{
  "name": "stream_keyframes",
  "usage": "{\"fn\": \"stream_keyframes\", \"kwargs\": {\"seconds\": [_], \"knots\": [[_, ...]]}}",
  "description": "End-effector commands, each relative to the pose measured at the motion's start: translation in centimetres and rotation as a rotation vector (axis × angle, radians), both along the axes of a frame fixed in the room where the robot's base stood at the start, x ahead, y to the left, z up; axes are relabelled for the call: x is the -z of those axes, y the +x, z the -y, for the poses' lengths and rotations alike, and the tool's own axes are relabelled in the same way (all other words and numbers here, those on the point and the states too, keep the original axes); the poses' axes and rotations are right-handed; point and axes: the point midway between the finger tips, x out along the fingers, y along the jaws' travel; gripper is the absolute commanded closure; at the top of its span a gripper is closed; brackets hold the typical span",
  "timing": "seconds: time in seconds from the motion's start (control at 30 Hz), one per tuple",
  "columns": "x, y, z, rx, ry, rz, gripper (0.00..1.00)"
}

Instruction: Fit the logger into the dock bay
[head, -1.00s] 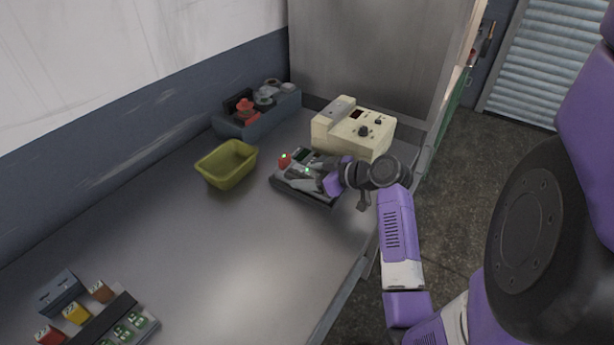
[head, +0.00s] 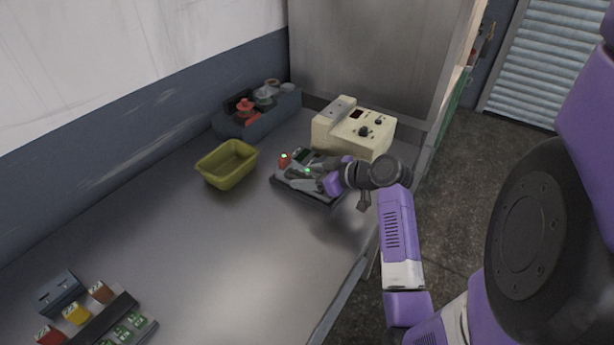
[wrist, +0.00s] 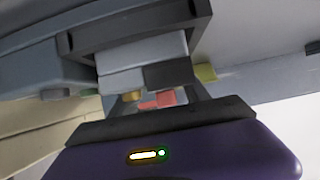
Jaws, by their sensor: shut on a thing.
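The dock (head: 312,201) is a low dark grey unit on the bench, in front of the cream box. A small red block (head: 284,159) with a green light stands at its far left side. My gripper (head: 304,178) is over the dock and shut on the logger. The logger is mostly hidden by the fingers; a second green light shows there. I cannot tell whether the logger is in the bay or just above it. In the wrist view, my purple gripper body fills the bottom, with grey and dark parts and a red piece (wrist: 158,100) beyond it.
A cream box with knobs (head: 352,130) stands just behind the dock. An olive bin (head: 228,165) is to the left. A blue-grey crate of parts (head: 258,118) is at the wall. Coloured blocks (head: 77,313) lie front left. The bench middle is clear.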

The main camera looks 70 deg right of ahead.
Motion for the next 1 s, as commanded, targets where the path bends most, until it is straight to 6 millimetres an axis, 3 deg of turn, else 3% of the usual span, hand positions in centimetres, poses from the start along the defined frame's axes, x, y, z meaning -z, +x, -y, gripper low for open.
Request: {"fn": "stream_keyframes", "kwargs": {"seconds": [0.23, 0.27, 0.37, 0.63, 1.0], "knots": [[0.1, 0.0, 0.0, 0.000, -0.002, 0.001, 1.00], [0.1, 0.0, 0.0, 0.000, -0.002, 0.001, 0.42], [0.2, 0.0, 0.0, 0.001, 0.000, 0.000, 0.22], [-0.2, -0.9, -0.2, 0.002, 0.003, -0.003, 0.20], [-3.3, -5.7, -1.2, 0.007, -0.003, 0.001, 0.20]]}}
